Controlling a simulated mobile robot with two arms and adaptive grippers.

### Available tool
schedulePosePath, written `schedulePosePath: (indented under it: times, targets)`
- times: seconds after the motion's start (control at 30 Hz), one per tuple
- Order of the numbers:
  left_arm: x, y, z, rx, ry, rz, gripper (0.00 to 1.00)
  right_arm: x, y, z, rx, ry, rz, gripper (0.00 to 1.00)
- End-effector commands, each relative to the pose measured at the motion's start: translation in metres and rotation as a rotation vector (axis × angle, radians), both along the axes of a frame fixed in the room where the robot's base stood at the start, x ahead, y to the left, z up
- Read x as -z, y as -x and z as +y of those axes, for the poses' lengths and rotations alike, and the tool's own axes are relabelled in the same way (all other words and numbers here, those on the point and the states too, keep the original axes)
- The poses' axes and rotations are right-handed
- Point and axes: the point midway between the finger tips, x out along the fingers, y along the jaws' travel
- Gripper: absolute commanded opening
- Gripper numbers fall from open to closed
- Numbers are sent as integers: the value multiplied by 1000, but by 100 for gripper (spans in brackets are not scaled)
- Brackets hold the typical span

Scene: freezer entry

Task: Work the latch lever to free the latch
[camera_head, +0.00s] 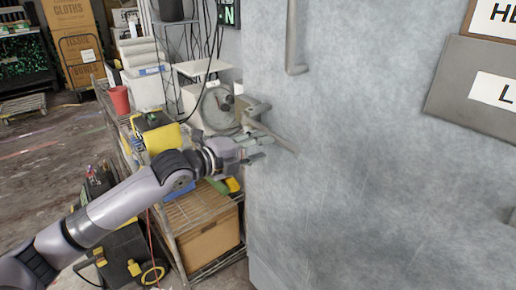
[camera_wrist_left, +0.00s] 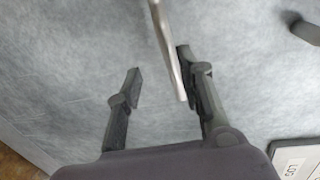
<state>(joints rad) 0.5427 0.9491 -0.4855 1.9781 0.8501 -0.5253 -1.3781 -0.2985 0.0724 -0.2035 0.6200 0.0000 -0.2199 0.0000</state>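The latch lever (camera_head: 272,134) is a thin grey metal bar that slopes down to the right from the latch (camera_head: 252,106) at the left edge of the pale grey freezer door (camera_head: 370,180). My left gripper (camera_head: 263,150) is at the lever, close to the door face. In the left wrist view the lever (camera_wrist_left: 167,45) comes down from the top between the two spread fingers of my left gripper (camera_wrist_left: 158,66). It lies close beside the right finger and well apart from the left one. I cannot tell whether it touches the right finger. My right gripper is not in view.
A vertical grey handle (camera_head: 292,40) is on the door above the lever. Signs (camera_head: 480,85) are at the right. A wire shelf (camera_head: 190,212) with boxes, a round-dial scale (camera_head: 213,108) and a red cup (camera_head: 119,99) stands left of the door, beneath my left arm.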

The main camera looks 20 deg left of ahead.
Motion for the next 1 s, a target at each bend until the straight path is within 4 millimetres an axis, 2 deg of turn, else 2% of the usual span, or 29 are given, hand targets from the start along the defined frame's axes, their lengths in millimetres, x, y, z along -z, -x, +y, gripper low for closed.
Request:
schedulePosePath:
  times: [0.23,0.7,1.0]
  targets:
    - [-1,3,2,-1,-1,-1,35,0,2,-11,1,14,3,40]
    - [-10,57,33,-3,-4,3,35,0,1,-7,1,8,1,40]
    - [-14,65,36,1,-1,0,35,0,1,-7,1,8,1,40]
